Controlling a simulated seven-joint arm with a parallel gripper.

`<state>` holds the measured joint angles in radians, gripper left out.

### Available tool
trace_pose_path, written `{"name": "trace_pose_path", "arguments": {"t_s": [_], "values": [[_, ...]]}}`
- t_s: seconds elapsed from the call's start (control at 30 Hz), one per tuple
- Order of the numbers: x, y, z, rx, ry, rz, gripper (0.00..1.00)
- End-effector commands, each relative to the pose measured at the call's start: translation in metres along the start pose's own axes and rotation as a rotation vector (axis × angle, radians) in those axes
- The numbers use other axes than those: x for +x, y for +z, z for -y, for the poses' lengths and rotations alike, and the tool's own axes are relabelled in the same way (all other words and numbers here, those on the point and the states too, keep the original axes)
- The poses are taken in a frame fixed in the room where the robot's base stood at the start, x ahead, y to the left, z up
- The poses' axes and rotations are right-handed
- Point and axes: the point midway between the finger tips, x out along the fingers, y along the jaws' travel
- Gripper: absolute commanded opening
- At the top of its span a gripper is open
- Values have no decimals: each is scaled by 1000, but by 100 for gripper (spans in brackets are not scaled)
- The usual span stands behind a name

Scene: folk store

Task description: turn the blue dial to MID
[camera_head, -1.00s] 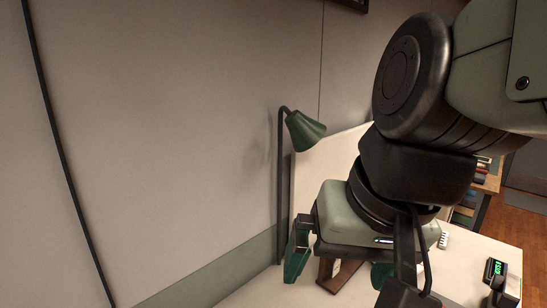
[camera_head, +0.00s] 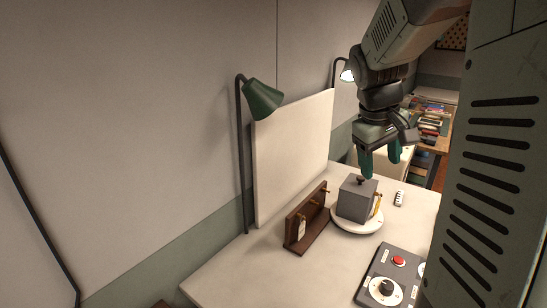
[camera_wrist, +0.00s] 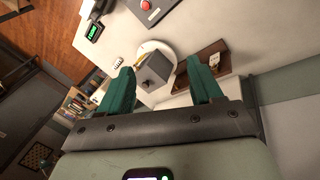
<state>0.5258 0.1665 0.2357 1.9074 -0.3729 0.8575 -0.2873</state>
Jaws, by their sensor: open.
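A dark control panel (camera_head: 368,291) lies on the table at the lower right of the head view. I cannot make out a blue dial or the labels. In the wrist view only the panel's edge (camera_wrist: 158,12) and the red button (camera_wrist: 146,4) show, at the top. My gripper (camera_head: 380,161) is open and empty, above and behind the grey box, apart from the panel. Its green fingers also show in the wrist view (camera_wrist: 160,74).
A grey box (camera_head: 353,201) with a knob stands on a white round base (camera_head: 348,224). A wooden rack (camera_head: 309,236) stands left of it. A green lamp (camera_head: 262,99) and white board (camera_head: 292,150) stand behind. The front left tabletop is clear.

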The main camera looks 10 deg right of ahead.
Motion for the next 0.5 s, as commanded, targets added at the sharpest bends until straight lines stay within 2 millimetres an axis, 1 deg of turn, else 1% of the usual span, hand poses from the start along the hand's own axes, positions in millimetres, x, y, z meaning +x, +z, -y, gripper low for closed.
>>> {"name": "trace_pose_path", "arguments": {"t_s": [0.03, 0.07, 0.1, 0.13, 0.17, 0.2, 0.23, 0.27, 0.3, 0.37, 0.4, 0.5], "values": [[30, 0, -19, -6, -21, 36, 65], [45, -1, -29, -15, -31, 50, 65], [67, 1, -42, -23, -48, 68, 65], [83, 2, -52, -31, -60, 79, 65], [100, 5, -61, -34, -75, 89, 65], [122, 10, -74, -39, -96, 100, 65], [139, 14, -82, -41, -112, 106, 65], [157, 20, -91, -41, -128, 111, 65], [179, 27, -101, -41, -151, 115, 65], [211, 41, -115, -35, -182, 117, 65], [230, 51, -123, -31, -202, 116, 65], [270, 73, -137, -15, -242, 109, 65]]}}
